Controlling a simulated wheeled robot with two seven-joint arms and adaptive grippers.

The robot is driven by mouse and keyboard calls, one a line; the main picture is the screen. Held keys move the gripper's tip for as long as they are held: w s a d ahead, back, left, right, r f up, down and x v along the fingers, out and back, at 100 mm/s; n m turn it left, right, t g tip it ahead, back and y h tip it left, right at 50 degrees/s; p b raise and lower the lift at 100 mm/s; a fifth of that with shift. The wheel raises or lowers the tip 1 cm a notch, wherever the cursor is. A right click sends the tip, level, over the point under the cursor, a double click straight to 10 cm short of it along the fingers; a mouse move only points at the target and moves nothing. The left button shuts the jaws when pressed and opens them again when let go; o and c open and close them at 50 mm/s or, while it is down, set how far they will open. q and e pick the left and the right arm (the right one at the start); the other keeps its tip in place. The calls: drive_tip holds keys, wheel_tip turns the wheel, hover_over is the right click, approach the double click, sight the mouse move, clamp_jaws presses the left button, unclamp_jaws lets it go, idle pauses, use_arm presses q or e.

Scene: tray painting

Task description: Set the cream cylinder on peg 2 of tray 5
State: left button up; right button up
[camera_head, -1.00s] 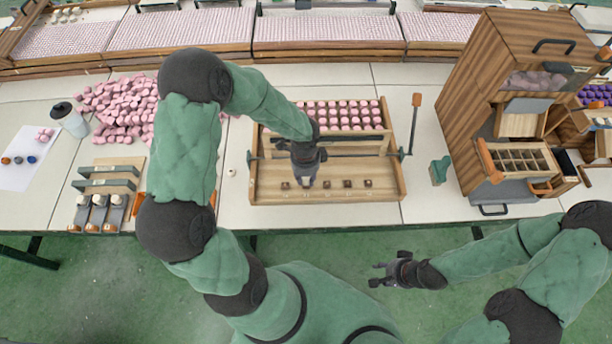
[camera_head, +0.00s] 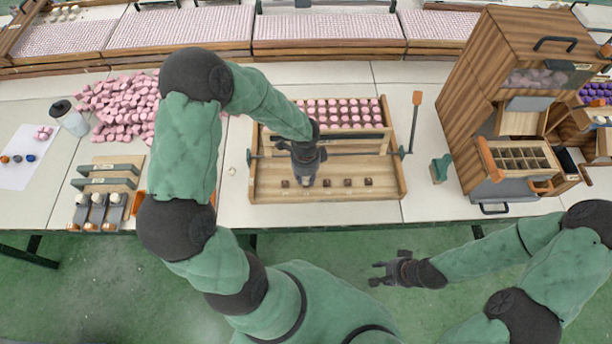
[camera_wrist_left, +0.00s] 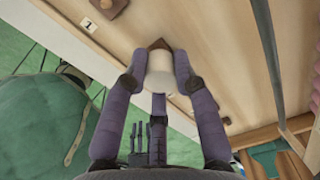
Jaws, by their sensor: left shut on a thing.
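My left gripper (camera_head: 305,181) is over the front of the wooden tray (camera_head: 258,190), at the second peg place from the left. In the left wrist view its purple fingers (camera_wrist_left: 160,72) are shut on the cream cylinder (camera_wrist_left: 160,82). A dark brown peg base (camera_wrist_left: 159,44) shows just beyond the cylinder; I cannot tell whether the cylinder touches it. The label "1" (camera_wrist_left: 90,24) lies beside another peg block (camera_wrist_left: 110,8). In the head view peg blocks stand left (camera_head: 285,183) and right (camera_head: 326,183) of my gripper. My right gripper (camera_head: 378,273) is open and empty over the green floor.
A rack of pink pieces (camera_head: 340,116) stands behind the tray's crossbar. Loose pink pieces (camera_head: 120,105) lie at the left, near small holders (camera_head: 100,208) with white tops. A wooden cabinet (camera_head: 470,100) stands at the right.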

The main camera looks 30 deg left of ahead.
use_arm(q)
drive_tip(key=shift+f, duration=0.4)
idle(0.5)
drive_tip(key=o, duration=1.4)
drive_tip(key=shift+o, duration=0.2)
drive_tip(key=shift+r, duration=0.1)
drive_tip(key=shift+r+p, duration=2.35)
drive_tip(key=shift+r, duration=0.6)
wheel_tip(320, 180, up, 12)
